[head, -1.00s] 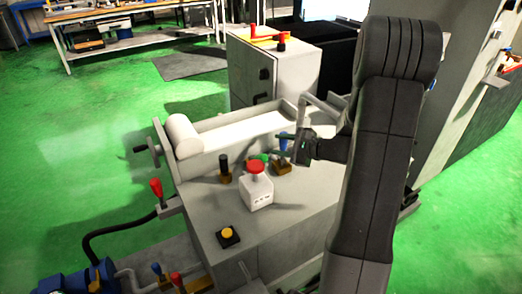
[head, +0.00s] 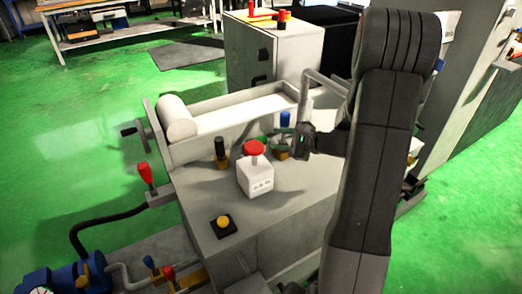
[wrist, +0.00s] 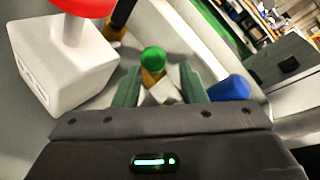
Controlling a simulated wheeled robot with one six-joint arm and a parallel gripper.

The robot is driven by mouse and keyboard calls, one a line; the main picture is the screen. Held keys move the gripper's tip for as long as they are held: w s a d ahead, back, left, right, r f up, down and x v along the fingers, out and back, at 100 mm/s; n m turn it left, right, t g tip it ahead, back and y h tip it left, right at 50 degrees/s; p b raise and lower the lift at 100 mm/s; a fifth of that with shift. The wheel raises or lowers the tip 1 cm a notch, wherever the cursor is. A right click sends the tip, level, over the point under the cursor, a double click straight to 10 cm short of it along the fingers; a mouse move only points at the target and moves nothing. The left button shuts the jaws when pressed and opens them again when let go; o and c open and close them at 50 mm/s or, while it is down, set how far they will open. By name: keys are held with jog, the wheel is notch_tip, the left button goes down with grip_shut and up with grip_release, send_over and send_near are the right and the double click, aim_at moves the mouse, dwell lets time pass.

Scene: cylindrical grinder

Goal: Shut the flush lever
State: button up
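No label marks the flush lever, so I cannot tell for certain which handle it is. A blue-handled lever (head: 286,119) stands upright at the console's back right; its blue handle also shows in the wrist view (wrist: 229,88), just outside the right finger. A green ball knob (wrist: 153,58) on a brass-coloured base shows between and beyond my fingertips; in the head view it is mostly hidden. My gripper (head: 277,142) is low beside the blue lever. In the wrist view my gripper (wrist: 158,78) is open, with nothing clearly held.
A white box with a red mushroom button (head: 254,147) stands close to the left of my gripper. A black-handled lever (head: 220,150) is behind it. A yellow button (head: 223,222) and a red-handled lever (head: 145,173) are farther left. A bent grey pipe (head: 325,78) rises behind my gripper.

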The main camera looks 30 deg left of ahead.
aim_at(261, 140)
jog(key=x, duration=0.4)
jog(key=f+x, duration=0.1)
jog(key=x, duration=0.3)
jog(key=shift+d+f, duration=0.25)
